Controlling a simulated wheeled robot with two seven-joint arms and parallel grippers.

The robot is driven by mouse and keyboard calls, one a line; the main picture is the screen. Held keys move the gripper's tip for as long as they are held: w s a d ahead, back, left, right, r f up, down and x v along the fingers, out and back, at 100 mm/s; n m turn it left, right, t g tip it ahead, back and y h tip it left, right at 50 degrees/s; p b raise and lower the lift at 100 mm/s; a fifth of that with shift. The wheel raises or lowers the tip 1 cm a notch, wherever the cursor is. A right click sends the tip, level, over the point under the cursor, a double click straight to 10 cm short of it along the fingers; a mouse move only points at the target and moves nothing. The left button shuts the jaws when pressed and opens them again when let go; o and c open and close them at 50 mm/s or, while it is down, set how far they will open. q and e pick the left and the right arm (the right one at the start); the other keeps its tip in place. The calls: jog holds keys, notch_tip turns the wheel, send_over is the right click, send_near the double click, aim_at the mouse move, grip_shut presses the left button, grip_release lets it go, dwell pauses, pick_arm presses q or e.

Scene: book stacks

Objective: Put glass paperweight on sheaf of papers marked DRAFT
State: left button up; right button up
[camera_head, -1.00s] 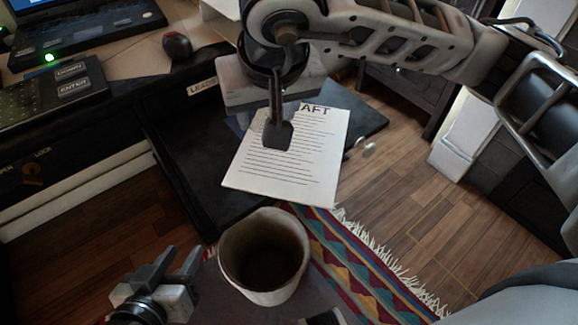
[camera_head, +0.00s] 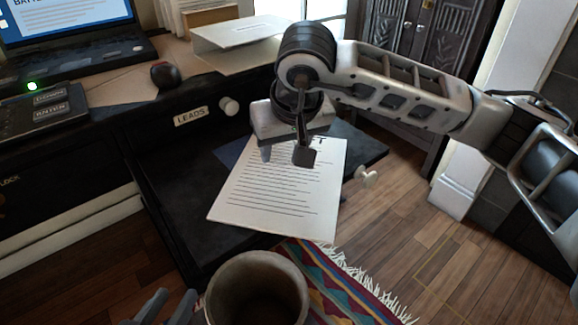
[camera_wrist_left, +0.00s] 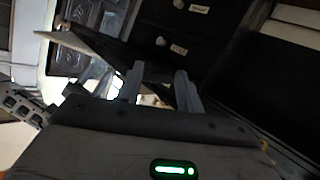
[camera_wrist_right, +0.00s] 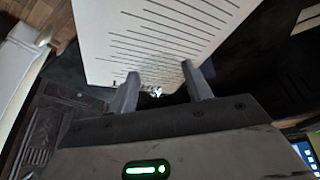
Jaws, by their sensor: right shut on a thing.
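The sheaf of papers (camera_head: 275,195) lies on a dark pulled-out surface at the desk's side; the gripper partly hides its heading, leaving the end letter visible. My right gripper (camera_head: 284,154) is over the upper part of the sheaf, pointing down. In the right wrist view, a small clear, shiny piece, which looks like the glass paperweight (camera_wrist_right: 157,91), shows between its fingers (camera_wrist_right: 160,85), with the printed page beyond. Whether it touches the paper I cannot tell. My left gripper (camera_wrist_left: 158,80) is open and empty, low at the left in the head view (camera_head: 168,308).
A bin (camera_head: 258,290) stands below the sheaf, on or near a striped rug (camera_head: 335,285). A laptop (camera_head: 70,30), mouse (camera_head: 165,75) and keypad (camera_head: 40,112) are on the desk. A drawer labelled LEADS (camera_head: 190,116) is beside the sheaf. A dark carved cabinet (camera_head: 405,50) stands behind.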

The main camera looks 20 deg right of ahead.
aim_at(289, 177)
jog(key=shift+w+d+f, duration=0.25)
jog(key=shift+d+f, duration=0.05)
jog(key=shift+f, duration=0.15)
jog(key=f, duration=0.1)
jog(key=f+b, duration=0.1)
jog(key=f, duration=0.1)
jog(key=shift+w+d+f, duration=0.15)
jog(key=shift+d+f, duration=0.05)
jog(key=shift+f, duration=0.2)
jog(key=shift+r, duration=0.1)
jog(key=shift+f+b, duration=0.25)
jog(key=shift+b, duration=0.2)
jog(key=o, duration=1.1)
pick_arm(q)
jog(key=shift+w+d+r+n+t+h, duration=0.2)
jog(key=shift+d+r+n+t+h, duration=0.1)
jog(key=shift+d+r, duration=0.05)
pick_arm(e)
jog(key=shift+o, duration=0.2)
